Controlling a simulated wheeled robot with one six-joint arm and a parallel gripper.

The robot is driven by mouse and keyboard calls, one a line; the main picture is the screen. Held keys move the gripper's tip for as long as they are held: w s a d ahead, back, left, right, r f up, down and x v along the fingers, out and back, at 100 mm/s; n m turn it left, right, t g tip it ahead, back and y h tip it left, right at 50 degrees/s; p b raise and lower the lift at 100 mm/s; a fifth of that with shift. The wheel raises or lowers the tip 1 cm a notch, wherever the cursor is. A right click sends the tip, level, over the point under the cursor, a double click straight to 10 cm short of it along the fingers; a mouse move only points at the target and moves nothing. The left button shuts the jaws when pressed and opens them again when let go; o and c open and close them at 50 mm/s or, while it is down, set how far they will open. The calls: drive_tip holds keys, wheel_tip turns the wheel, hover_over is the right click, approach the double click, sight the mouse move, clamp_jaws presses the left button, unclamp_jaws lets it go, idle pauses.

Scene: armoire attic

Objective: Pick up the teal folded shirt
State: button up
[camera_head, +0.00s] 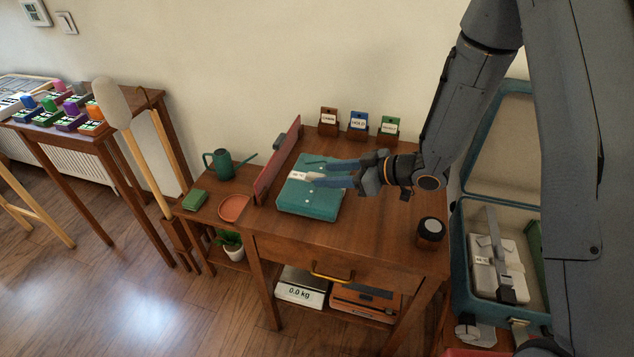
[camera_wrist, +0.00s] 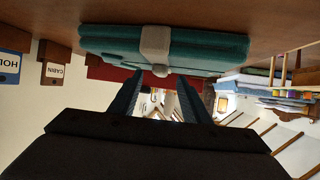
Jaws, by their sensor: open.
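The teal folded shirt (camera_head: 311,203) lies flat on the wooden table, with a pale band or tag across its left part. It also shows in the wrist view (camera_wrist: 205,46), at the top of the picture, with the pale band at its middle. My gripper (camera_head: 312,174) is open, its two fingers pointing left over the shirt. In the wrist view my gripper (camera_wrist: 162,88) has its fingers apart, with the shirt's edge and band just beyond the tips. Nothing is held. Whether the fingers touch the shirt cannot be told.
A red upright panel (camera_head: 278,165) stands left of the shirt. Brown, blue and green card holders (camera_head: 359,122) stand at the back. A dark jar (camera_head: 430,232) is at the front right. An open teal suitcase (camera_head: 462,275) is on the right. The table front (camera_head: 340,245) is clear.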

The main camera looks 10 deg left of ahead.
drive_tip(key=shift+x, duration=0.95)
clamp_jaws()
